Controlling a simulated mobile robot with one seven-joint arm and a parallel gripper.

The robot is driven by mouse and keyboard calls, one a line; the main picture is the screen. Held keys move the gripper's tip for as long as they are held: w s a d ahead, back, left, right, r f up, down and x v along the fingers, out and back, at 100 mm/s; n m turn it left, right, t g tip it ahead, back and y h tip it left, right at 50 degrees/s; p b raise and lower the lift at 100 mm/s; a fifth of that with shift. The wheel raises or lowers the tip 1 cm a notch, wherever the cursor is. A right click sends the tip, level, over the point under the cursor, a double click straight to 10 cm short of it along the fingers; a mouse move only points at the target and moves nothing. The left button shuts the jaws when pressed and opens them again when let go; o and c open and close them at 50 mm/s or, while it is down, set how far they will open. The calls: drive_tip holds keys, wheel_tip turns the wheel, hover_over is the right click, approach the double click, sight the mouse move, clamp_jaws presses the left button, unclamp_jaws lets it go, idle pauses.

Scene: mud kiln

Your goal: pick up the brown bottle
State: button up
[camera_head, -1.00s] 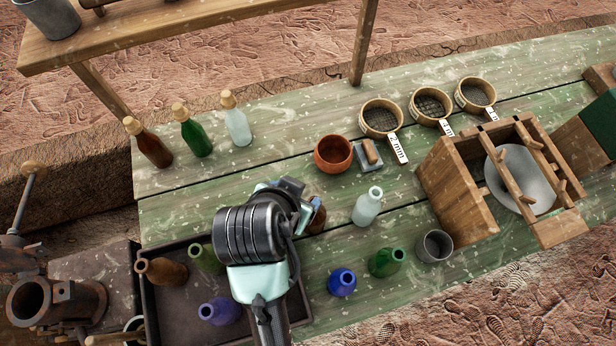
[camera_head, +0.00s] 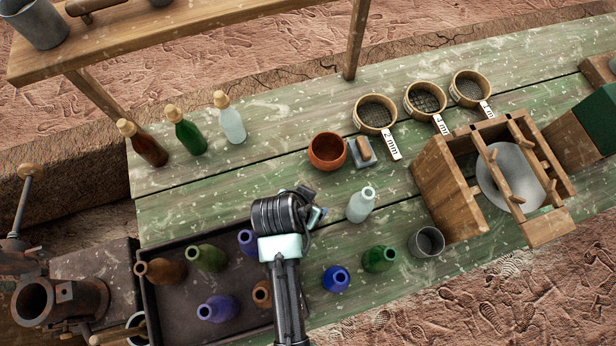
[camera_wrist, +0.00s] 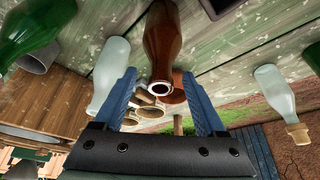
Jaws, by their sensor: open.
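A brown bottle (camera_wrist: 162,45) without a stopper stands on the green table, its open mouth towards me in the wrist view. My gripper (camera_wrist: 159,76) is open, with one blue finger on each side of the bottle's mouth; I see no grip on it. In the head view my gripper (camera_head: 314,214) is over the middle of the table, and my wrist hides the bottle there. Other brown bottles show: a corked one (camera_head: 148,148) at the back left, and two in the dark tray, one at its left (camera_head: 162,271) and one partly behind my arm (camera_head: 262,294).
The dark tray (camera_head: 185,327) also holds green and blue bottles. A clear bottle (camera_head: 360,205), a blue bottle (camera_head: 335,279), a green bottle (camera_head: 379,259) and a metal cup (camera_head: 427,242) stand right of my gripper. Behind are a clay bowl (camera_head: 327,152) and sieves (camera_head: 375,113).

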drive_tip(key=shift+x, duration=1.55)
clamp_jaws()
